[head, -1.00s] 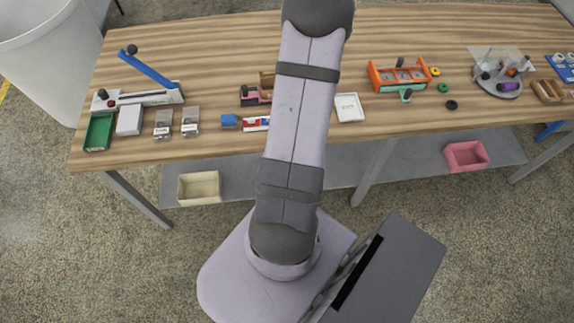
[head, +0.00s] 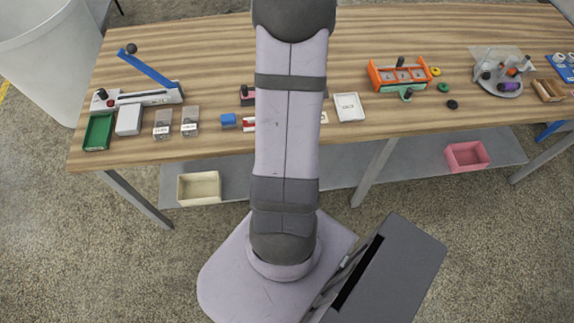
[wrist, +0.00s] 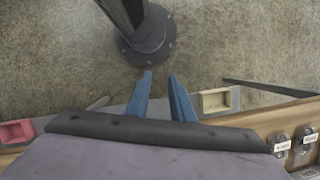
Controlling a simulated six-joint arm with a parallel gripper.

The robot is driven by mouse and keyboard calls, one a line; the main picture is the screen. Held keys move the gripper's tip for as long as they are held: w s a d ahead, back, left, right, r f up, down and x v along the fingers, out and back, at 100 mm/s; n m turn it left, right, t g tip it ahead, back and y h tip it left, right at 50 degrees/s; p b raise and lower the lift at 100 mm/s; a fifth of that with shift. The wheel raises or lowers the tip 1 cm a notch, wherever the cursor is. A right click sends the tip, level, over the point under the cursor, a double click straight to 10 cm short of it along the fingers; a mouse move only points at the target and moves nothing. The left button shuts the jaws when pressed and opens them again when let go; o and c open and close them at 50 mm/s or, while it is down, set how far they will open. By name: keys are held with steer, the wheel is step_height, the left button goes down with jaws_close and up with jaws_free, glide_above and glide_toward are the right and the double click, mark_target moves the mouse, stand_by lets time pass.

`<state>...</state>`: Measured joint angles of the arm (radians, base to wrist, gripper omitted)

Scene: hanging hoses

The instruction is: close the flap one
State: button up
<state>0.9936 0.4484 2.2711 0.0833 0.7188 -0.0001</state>
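Two small grey boxes with white labels stand side by side near the table's front edge, at the left in the head view: a left box (head: 163,123) and a right box (head: 190,121). They also show at the right edge of the wrist view, as one labelled box (wrist: 282,147) and another (wrist: 307,140). The label writing is too small to read surely, so I cannot tell which carries flap one or how its flap stands. My gripper (wrist: 161,76) shows two blue fingers apart with nothing between them. It is away from the boxes and outside the head view.
A blue lever device (head: 150,72), green tray (head: 98,131) and white box (head: 129,120) stand left of the labelled boxes. A blue block (head: 228,120) is to their right. My arm covers the table's middle. A cream bin (head: 199,188) sits on the lower shelf.

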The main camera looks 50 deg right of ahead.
steer(key=shift+s+a, duration=0.1)
steer(key=shift+a, duration=0.1)
steer(key=o, duration=0.7)
steer(key=shift+r, duration=0.15)
steer(key=o, duration=0.5)
steer(key=shift+a+r+p, duration=0.1)
steer(key=shift+r+p, duration=0.15)
steer(key=shift+p, duration=0.2)
steer(key=shift+o, duration=1.3)
steer(key=w+r+p, duration=0.1)
steer(key=p, duration=0.1)
steer(key=shift+w+a+r+n+p, duration=0.1)
steer(key=shift+a+n+p, duration=0.2)
steer(key=shift+a+n, duration=0.1)
steer(key=w+d+r+n+t+h, duration=0.1)
steer(key=w+d+r+t+h, duration=0.1)
steer(key=w+d, duration=0.8)
steer(key=w+d+r+n+t+h+p, duration=0.1)
steer(key=w+d+r+h, duration=0.3)
steer(key=w+d, duration=0.6)
steer(key=d+r+t, duration=0.1)
steer(key=d, duration=0.1)
steer(key=shift+w+d+r+t+p, duration=0.3)
steer(key=shift+d+r, duration=0.05)
steer(key=shift+d, duration=0.05)
steer(key=shift+f, duration=0.1)
